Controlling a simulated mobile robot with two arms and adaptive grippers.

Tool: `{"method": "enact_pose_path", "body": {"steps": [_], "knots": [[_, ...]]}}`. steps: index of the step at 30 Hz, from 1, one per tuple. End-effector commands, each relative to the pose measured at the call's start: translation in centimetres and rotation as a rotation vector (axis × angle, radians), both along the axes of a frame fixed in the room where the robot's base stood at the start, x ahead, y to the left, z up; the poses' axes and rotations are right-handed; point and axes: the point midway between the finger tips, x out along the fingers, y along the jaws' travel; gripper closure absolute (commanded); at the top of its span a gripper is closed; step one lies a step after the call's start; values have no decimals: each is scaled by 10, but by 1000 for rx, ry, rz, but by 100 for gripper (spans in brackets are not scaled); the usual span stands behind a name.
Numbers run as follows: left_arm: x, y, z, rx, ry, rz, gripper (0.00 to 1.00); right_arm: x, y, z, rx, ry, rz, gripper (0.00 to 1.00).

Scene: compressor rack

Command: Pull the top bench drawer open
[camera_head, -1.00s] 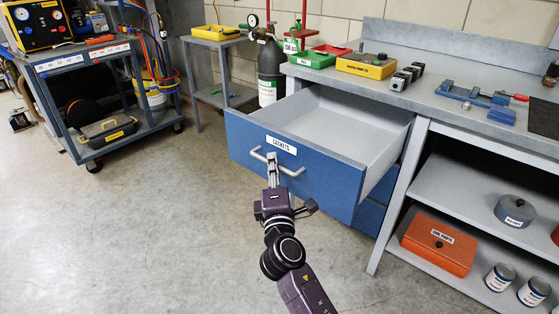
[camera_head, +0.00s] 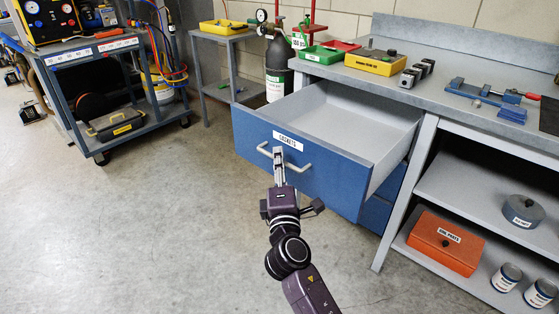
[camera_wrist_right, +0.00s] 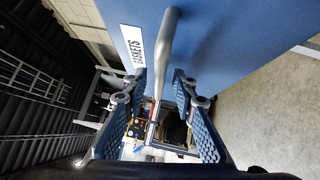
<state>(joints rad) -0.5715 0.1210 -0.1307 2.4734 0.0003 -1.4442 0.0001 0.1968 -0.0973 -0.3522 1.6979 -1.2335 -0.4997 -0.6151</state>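The top bench drawer (camera_head: 335,183), blue with a grey inside and a "GASKETS" label (camera_head: 288,140), stands far out from the bench; it looks empty. Its silver bar handle (camera_head: 296,168) is on the front below the label. My right gripper (camera_head: 278,152) is at the handle. In the right wrist view, the handle (camera_wrist_right: 171,38) passes between the two fingers of my right gripper (camera_wrist_right: 160,83), with a gap visible on each side, so it looks open around the bar. My left gripper is out of view.
The bench top (camera_head: 425,105) carries a yellow box (camera_head: 375,63), trays and a blue vise (camera_head: 485,92). Shelves on the right hold an orange box (camera_head: 445,242) and cans. A cart (camera_head: 95,50) and a gas cylinder (camera_head: 278,68) stand behind. The floor in front is clear.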

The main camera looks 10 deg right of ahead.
Motion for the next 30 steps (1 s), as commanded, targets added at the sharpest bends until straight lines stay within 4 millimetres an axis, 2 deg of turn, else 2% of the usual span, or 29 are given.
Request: {"method": "enact_pose_path", "body": {"steps": [9, 15, 21, 30], "knots": [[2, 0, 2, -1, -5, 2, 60, -61, 7, -10, 0, 4, 1, 74], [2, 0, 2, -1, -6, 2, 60, -94, 11, -15, 0, 4, 0, 74], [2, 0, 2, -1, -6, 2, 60, -109, 12, -16, -1, 1, -1, 74], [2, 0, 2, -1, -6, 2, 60, -111, 13, -16, -1, 1, 0, 74]]}}
